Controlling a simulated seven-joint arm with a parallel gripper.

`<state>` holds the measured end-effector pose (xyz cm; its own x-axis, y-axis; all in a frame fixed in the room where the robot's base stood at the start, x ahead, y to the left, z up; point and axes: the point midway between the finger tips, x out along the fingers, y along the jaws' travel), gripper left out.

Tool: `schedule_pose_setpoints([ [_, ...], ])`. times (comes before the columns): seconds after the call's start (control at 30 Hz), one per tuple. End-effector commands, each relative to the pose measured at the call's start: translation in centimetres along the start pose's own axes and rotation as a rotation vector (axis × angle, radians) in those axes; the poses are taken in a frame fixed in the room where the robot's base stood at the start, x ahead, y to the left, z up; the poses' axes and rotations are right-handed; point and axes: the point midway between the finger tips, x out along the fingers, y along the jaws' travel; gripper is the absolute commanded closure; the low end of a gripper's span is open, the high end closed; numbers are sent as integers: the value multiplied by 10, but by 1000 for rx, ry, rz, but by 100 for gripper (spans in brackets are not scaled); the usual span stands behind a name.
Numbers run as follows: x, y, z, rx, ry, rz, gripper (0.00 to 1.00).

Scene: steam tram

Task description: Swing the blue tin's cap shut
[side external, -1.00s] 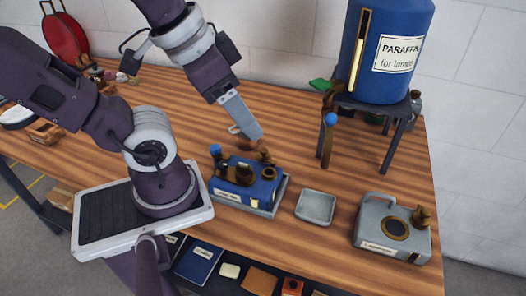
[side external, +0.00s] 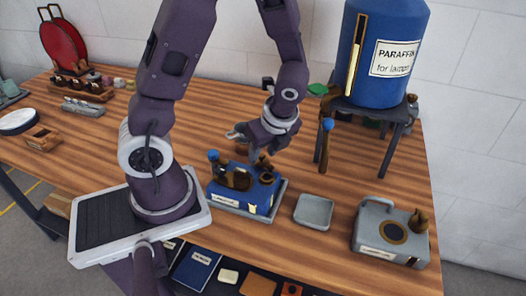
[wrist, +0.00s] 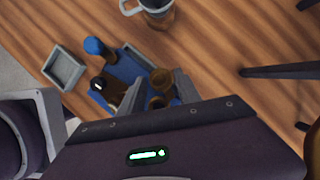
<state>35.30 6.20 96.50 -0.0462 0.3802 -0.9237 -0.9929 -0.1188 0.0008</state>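The blue tin (side external: 259,199) stands on a grey tray (side external: 234,209) at the bench's front. A blue knob (side external: 213,155) rises at its left end. It has a dark brown part on top and a brass ring-like opening (side external: 266,177) to the right. A brown piece, apparently the raised cap (side external: 262,161), shows behind that opening, partly hidden by my gripper (side external: 248,146). In the wrist view the tin (wrist: 127,67) lies below my gripper (wrist: 160,80). The fingers are apart, with two round brown parts between them in the picture; I cannot tell whether they touch.
An empty grey dish (side external: 314,211) and a grey can (side external: 391,234) stand right of the tin. A stool (side external: 370,108) holding a large blue paraffin drum (side external: 385,50) stands behind them. Bare bench lies left of the drum.

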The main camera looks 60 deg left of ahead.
Motion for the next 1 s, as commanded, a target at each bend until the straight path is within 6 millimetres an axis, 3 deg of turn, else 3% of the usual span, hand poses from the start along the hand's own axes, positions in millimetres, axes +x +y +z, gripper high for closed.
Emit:
schedule_pose_setpoints([
  [0.27, 3, 0, 0, -1, 0, 0, 62],
  [0.47, 3, 0, 0, -2, 0, 0, 100],
  [1.0, 2, 3, -1, -112, 1, 45, 100],
])
